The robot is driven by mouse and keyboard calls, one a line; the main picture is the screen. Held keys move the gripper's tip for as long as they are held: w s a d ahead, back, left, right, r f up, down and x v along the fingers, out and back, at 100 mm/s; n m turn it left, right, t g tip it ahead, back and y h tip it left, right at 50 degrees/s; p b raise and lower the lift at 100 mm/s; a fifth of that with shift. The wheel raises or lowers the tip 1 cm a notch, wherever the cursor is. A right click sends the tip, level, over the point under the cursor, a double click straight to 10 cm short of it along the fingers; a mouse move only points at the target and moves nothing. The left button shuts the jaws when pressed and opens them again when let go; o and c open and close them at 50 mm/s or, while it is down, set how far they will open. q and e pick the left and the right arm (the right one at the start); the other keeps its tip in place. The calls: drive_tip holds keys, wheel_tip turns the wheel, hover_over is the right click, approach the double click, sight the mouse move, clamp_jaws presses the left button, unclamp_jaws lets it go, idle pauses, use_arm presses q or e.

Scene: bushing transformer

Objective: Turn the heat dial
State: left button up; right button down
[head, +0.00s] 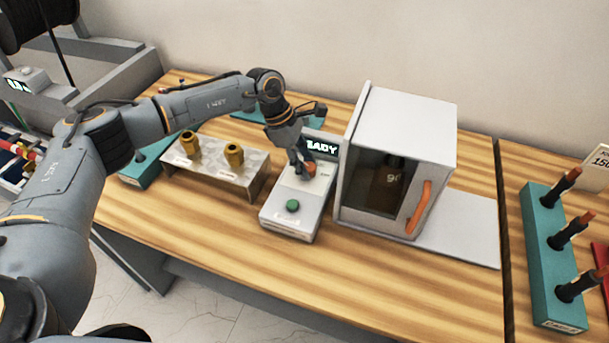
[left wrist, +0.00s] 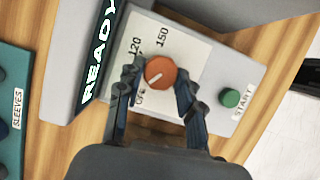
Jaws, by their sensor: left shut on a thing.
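The heat dial is an orange-brown round knob (left wrist: 161,72) with a pale pointer line, set on a light panel marked "120" and "150". The pointer lies near the lower left, on the side of a partly hidden label. In the head view the dial (head: 309,169) shows beside my gripper on the control box (head: 280,222). My left gripper (head: 303,168) is shut on the dial from above; in the left wrist view its fingers (left wrist: 158,88) stand on both sides of the knob. My right gripper is not in view.
A green START button (head: 292,206) is on the same box, and a screen (head: 322,147) reads "READY". A cabinet with an orange handle (head: 419,208) stands just right. A metal stand (head: 252,185) with two brass parts is left. A teal rack (head: 548,262) stands far right.

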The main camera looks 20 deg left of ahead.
use_arm(q)
drive_tip(key=m+b, duration=0.1)
drive_tip(key=b, duration=0.1)
drive_tip(key=m+g+b, duration=0.1)
drive_tip(key=b, duration=0.1)
drive_tip(key=m+b, duration=0.2)
drive_tip(key=shift+w+f+g, duration=0.2)
drive_tip(key=shift+f+g, duration=0.1)
drive_tip(key=shift+r+m+g+y+b, duration=0.3)
drive_tip(key=shift+m+g+b, duration=0.1)
drive_tip(key=shift+m+b, duration=0.75)
drive_tip(key=o, duration=1.2)
drive_tip(key=shift+w, duration=0.1)
drive_tip(key=shift+c, duration=0.2)
drive_tip(key=v, duration=1.2)
